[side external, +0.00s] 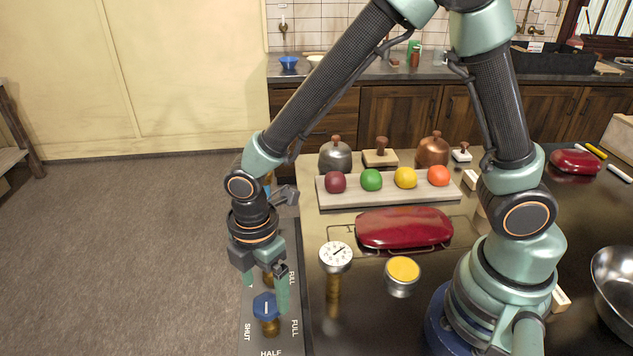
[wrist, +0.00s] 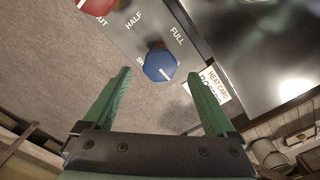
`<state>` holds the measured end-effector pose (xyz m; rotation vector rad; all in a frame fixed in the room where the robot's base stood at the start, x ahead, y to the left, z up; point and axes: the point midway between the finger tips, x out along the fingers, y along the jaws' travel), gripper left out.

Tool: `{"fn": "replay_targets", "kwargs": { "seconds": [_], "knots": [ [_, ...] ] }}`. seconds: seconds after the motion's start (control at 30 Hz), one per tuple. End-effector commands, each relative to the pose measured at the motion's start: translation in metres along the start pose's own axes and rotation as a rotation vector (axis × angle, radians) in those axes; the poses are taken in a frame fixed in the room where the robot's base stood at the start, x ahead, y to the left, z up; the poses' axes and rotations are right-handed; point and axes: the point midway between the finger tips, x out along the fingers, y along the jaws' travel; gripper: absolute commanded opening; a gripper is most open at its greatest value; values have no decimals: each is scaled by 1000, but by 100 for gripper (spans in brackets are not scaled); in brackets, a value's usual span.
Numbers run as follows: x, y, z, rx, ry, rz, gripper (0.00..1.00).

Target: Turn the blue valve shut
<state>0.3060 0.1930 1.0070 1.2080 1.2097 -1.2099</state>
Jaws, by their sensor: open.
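The blue valve (side external: 265,306) is a faceted knob on a brass stem on a grey panel lettered SHUT, HALF and FULL. In the wrist view the blue valve (wrist: 158,66) shows a white mark toward its lower right side; the lettering around it is partly hidden by the knob. My gripper (side external: 266,290) points down over it, with green fingers open on either side of the knob in the side view. In the wrist view my gripper (wrist: 158,85) has its fingers spread wide, with the valve between and slightly beyond the tips. I cannot tell whether a finger touches it.
A red knob (wrist: 97,5) is on the same panel. A dial gauge (side external: 335,256) on a brass stem and a yellow-topped tin (side external: 402,274) stand right of my gripper.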

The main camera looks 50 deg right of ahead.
Motion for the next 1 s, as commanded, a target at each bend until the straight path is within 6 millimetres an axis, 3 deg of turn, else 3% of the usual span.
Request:
{"fn": "replay_targets", "kwargs": {
  "seconds": [0.23, 0.63, 0.67, 0.87, 0.9, 1.0],
  "knots": [
    [29, 0, 0, 1, -1, -2, 91],
    [35, 0, 0, 1, 1, 1, 91],
    [35, 0, 0, 1, 1, 1, 87],
    [35, 0, 0, 1, 1, 1, 11],
    [35, 0, 0, 1, 1, 1, 6],
    [35, 0, 0, 4, 1, 1, 6]
  ]
}}
